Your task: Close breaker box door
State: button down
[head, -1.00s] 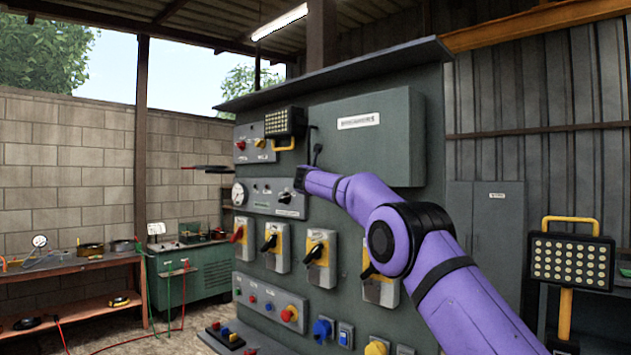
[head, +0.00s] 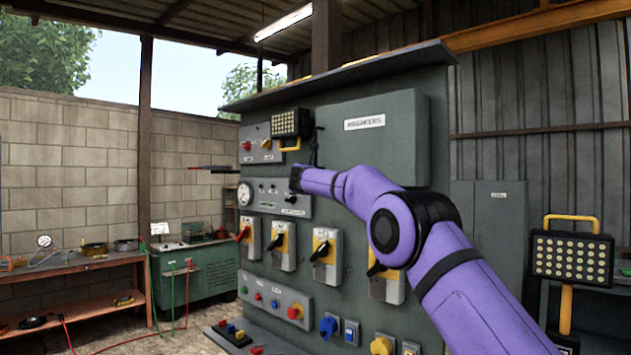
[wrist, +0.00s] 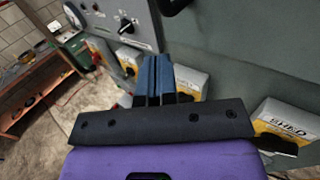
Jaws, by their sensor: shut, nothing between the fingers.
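The breaker box door (head: 385,145) is the grey-green, labelled front of the box at the upper right of the panel. In the head view it looks shut or nearly shut; I cannot tell whether a small gap remains. A black handle (head: 315,150) shows at its left edge, and a dark handle (wrist: 175,5) shows at the top of the wrist view. My gripper (head: 296,179) is below and left of the door, at the end of my purple arm. In the wrist view its blue fingers (wrist: 154,80) are together and empty, in front of the panel.
Rotary switches (head: 326,250) on yellow-and-grey boxes stick out below the door. A gauge (head: 244,194) and a small lamp (head: 291,123) are to the left. A work lamp (head: 571,258) stands at the right. A bench (head: 75,265) is at the far left.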

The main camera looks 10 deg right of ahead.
jog(key=s+a, duration=0.5)
jog(key=a, duration=0.2)
jog(key=s+d+r+n+t+y, duration=0.1)
jog(key=s+d+r+n+y, duration=0.3)
jog(key=s+r+n, duration=0.4)
jog(key=s+d+n+g+y, duration=0.1)
jog(key=s+d+n+y, duration=0.1)
jog(key=s+n, duration=0.5)
jog(key=s+d+n+g+y, duration=0.1)
jog(key=s+d+n+y, duration=0.15)
jog(key=s+n, duration=0.45)
jog(key=s+d+f+n+g+h, duration=0.1)
jog(key=s+d+f+n+g, duration=0.2)
jog(key=s+f, duration=0.6)
jog(key=s+d+f+n+g+h, duration=0.1)
jog(key=s+d+f+n+g, duration=0.3)
jog(key=s, duration=1.6)
jog(key=s+d+f+n+g+h, duration=0.2)
jog(key=s+d+f+n+g, duration=0.2)
jog(key=s+d+f+n, duration=0.4)
jog(key=s+f+n, duration=0.1)
jog(key=s+f, duration=0.6)
jog(key=shift+f+n, duration=0.3)
jog(key=shift+n, duration=0.1)
jog(key=shift+d, duration=0.1)
